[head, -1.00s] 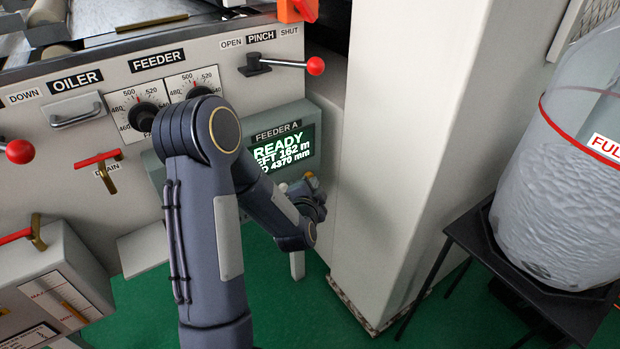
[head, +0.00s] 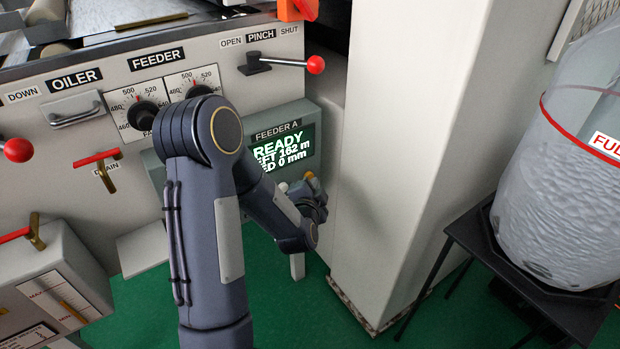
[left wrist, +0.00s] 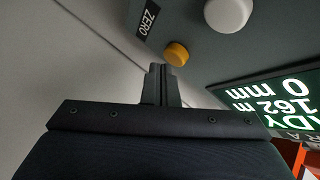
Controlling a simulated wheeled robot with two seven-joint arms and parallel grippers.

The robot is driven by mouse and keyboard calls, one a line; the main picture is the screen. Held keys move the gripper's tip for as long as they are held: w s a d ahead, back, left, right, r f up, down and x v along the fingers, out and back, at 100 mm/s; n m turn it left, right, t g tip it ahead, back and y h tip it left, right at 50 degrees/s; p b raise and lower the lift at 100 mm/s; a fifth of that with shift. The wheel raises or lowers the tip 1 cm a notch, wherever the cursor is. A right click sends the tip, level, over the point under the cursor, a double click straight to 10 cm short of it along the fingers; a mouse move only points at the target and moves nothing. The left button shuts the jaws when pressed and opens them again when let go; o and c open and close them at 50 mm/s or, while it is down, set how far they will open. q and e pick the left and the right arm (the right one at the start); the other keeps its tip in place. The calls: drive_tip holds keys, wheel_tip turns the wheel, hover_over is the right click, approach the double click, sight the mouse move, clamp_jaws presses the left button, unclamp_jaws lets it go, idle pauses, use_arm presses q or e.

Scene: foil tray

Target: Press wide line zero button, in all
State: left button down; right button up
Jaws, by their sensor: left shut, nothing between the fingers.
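The feeder A panel (head: 308,119) has a dark screen (head: 290,150) with green-white text: READY, 162 m and 0 mm. A yellow button (head: 309,175) sits below the screen; in the left wrist view the yellow button (left wrist: 177,54) is beside a ZERO label (left wrist: 148,19). A white button (left wrist: 228,13) is beside it, and the white button also shows in the head view (head: 283,187). My left gripper (left wrist: 160,69) is shut and empty, its tips close to the yellow button; I cannot tell whether they touch. My right gripper is not in view.
A pale column (head: 405,150) stands just right of the panel. A red-knobbed pinch lever (head: 315,65) juts out above it. Feeder dials (head: 138,110) are at the left. A clear bag (head: 560,190) stands on a black stand at the right.

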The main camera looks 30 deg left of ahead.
use_arm(q)
drive_tip(key=shift+s+d, duration=0.1)
drive_tip(key=shift+d, duration=0.15)
drive_tip(key=d, duration=0.1)
drive_tip(key=s+d, duration=0.1)
drive_tip(key=d, duration=0.1)
drive_tip(key=s+d, duration=0.1)
drive_tip(key=shift+d+b, duration=0.35)
drive_tip(key=shift+r, duration=0.1)
idle(0.8)
